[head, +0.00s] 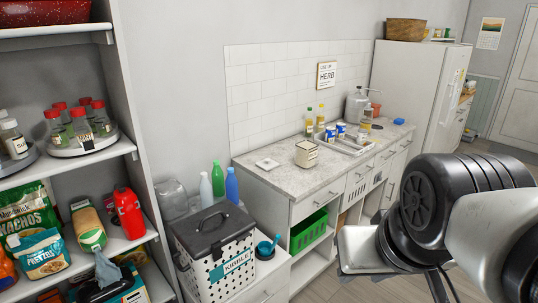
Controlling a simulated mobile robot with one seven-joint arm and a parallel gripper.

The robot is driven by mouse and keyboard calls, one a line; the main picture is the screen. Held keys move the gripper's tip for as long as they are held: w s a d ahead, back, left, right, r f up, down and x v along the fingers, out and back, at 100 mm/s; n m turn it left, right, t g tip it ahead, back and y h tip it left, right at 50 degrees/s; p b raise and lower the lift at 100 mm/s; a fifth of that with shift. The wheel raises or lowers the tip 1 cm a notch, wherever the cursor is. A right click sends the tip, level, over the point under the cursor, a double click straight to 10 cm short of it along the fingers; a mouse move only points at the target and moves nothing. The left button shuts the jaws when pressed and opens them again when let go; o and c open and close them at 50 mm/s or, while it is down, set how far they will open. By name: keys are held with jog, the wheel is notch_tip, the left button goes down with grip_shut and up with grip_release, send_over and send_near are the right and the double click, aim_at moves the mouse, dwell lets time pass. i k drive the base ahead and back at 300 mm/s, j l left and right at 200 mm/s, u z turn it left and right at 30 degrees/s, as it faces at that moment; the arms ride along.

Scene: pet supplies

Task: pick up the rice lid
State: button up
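A small, flat, square, off-white lid (267,164) lies on the light stone counter (285,178), near its left end, with a small darker mark on its middle. It looks like the rice lid. Just right of it stands a cream square canister (306,154) with a label too small to read; its top looks uncovered. The lid and canister are apart. My arm's black and pale links fill the lower right of the head view, well away from the lid. My gripper's fingers are not visible.
A tray (346,145) with cans and bottles stands right of the canister. A dotted kibble bin (217,258) and several bottles (218,180) stand lower left of the counter. A stocked shelf (75,150) fills the left side. Counter around the lid is clear.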

aim_at(267, 164)
jog(key=i+l+u, duration=0.35)
jog(key=i, duration=0.25)
jog(key=i+l+u, duration=0.2)
jog(key=l, duration=0.2)
jog(key=i+l+u, duration=0.15)
jog(key=i+l, duration=0.15)
jog(key=i+l+u, duration=0.2)
jog(key=l, duration=0.2)
jog(key=i+l+u, duration=0.15)
jog(key=l, duration=0.25)
jog(key=i+l+u, duration=0.35)
jog(key=l, duration=0.5)
jog(key=i, duration=0.1)
